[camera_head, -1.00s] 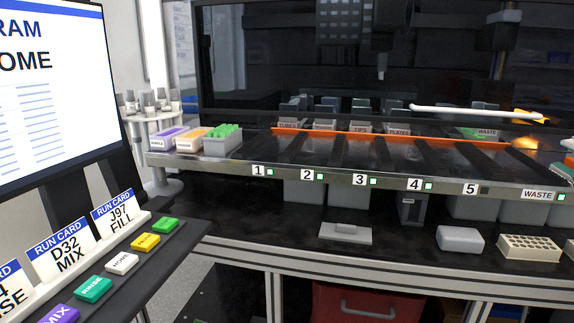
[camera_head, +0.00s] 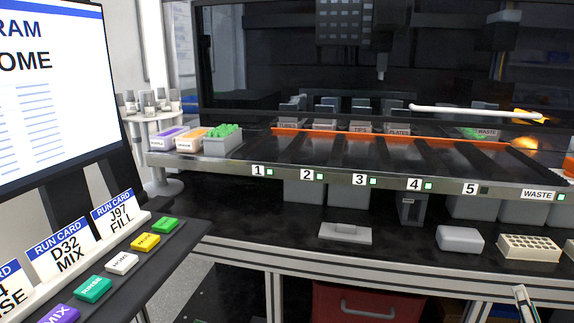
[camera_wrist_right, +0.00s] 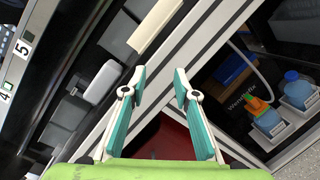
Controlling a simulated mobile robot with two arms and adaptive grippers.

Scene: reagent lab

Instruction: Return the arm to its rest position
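My right gripper shows in the right wrist view (camera_wrist_right: 160,85) with its two teal and white fingers apart and nothing between them. It is in front of the bench's front edge. In the head view only a small white tip of my right gripper (camera_head: 523,294) shows at the bottom right, below the bench edge. My left gripper is not in view.
The black bench (camera_head: 275,228) holds a grey lidded box (camera_head: 460,239), a cream rack (camera_head: 529,249) and a flat grey block (camera_head: 345,233). A panel with coloured buttons (camera_head: 122,263) stands at left.

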